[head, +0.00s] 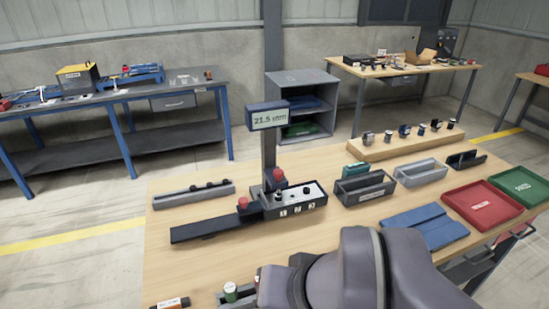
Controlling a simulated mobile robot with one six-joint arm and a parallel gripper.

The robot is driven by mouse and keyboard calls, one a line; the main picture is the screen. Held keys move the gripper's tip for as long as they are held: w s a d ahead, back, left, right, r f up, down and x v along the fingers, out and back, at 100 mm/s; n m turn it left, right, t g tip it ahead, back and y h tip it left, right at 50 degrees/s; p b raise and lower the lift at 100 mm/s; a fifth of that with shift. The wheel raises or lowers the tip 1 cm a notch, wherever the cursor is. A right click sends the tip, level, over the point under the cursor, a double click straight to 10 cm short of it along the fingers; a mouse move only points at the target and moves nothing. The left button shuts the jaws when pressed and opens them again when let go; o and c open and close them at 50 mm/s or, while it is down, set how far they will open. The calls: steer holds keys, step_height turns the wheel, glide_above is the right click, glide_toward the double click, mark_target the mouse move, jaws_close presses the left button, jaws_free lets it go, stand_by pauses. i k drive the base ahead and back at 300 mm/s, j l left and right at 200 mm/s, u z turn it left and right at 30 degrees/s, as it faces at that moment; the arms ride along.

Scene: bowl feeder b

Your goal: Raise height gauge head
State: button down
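The height gauge stands on the wooden table, with a dark upright column (269,150) and a display (268,115) that reads about 21.5 mm. A red-topped part (278,174) sits low on the column, close above the base; it looks like the gauge head, but I cannot tell for certain. A box with a white top and small knobs (293,194) is at the column's foot. A second red knob (243,203) is to its left, by a long dark bar (205,229). My arm fills the bottom middle; my gripper is out of view.
Grey open trays (420,172), a blue flat block (424,227), a red tray (482,203) and a green tray (521,186) lie right. A wooden rack (405,141) with several small gauges stands behind. A grey rail (193,195) lies left. Small parts are at the front edge.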

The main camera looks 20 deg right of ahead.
mark_target(276, 177)
steer(key=i+l, duration=0.1)
steer(key=l, duration=0.4)
steer(key=i+l, duration=0.15)
steer(key=l, duration=0.35)
steer(key=i+l, duration=0.1)
steer(key=l, duration=0.4)
steer(key=u, duration=0.05)
